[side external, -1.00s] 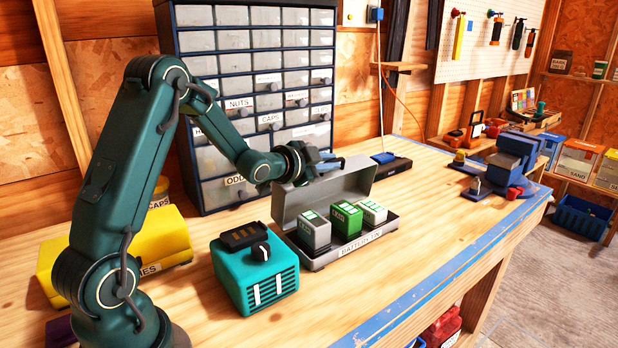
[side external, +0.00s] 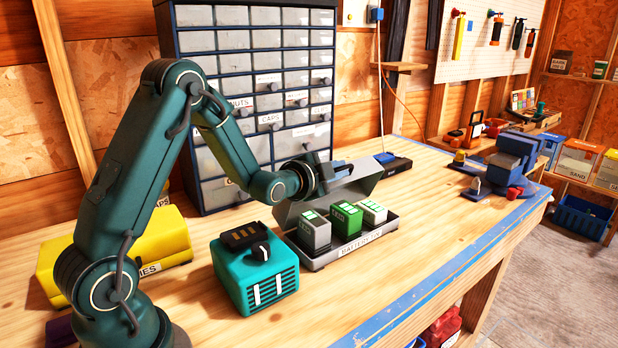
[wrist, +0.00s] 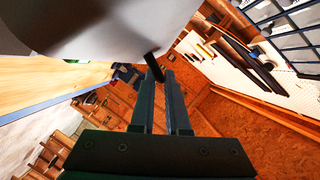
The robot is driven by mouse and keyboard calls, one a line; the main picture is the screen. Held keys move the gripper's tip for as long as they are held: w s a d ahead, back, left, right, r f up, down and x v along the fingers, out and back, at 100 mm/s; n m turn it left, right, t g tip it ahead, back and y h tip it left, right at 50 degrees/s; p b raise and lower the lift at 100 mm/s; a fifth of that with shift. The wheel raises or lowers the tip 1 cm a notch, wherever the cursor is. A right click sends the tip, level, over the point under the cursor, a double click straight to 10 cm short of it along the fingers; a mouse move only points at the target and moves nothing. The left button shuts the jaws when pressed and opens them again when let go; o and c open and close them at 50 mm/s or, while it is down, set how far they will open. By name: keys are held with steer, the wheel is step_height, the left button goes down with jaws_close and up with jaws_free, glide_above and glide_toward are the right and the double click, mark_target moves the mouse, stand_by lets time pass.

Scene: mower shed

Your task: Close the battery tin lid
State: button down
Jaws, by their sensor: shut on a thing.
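The grey battery tin (side external: 318,263) sits on the bench with its label at the front. Three batteries stand in it: a grey one (side external: 314,231), a green one (side external: 345,218) and a white-grey one (side external: 373,211). Its grey lid (side external: 362,182) is hinged at the back and tilts forward, part-way over the tin. My gripper (side external: 332,170) is at the lid's upper edge. In the wrist view, my gripper (wrist: 165,82) is shut on a dark handle (wrist: 152,66) on the lid, whose pale surface (wrist: 110,30) fills the top left. My wrist hides part of the lid in the side view.
A teal charger-like box (side external: 255,275) stands left of the tin. A drawer cabinet (side external: 250,80) stands behind. A yellow case (side external: 165,240) is at the left. A dark block (side external: 393,164) lies behind the tin.

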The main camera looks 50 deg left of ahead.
steer(key=d+f+m+t+y, duration=0.2)
steer(key=d+f+m, duration=0.4)
steer(key=d+m, duration=0.1)
steer(key=shift+d+f, duration=0.4)
steer(key=shift+d, duration=0.25)
steer(key=c, duration=0.9)
jaws_free()
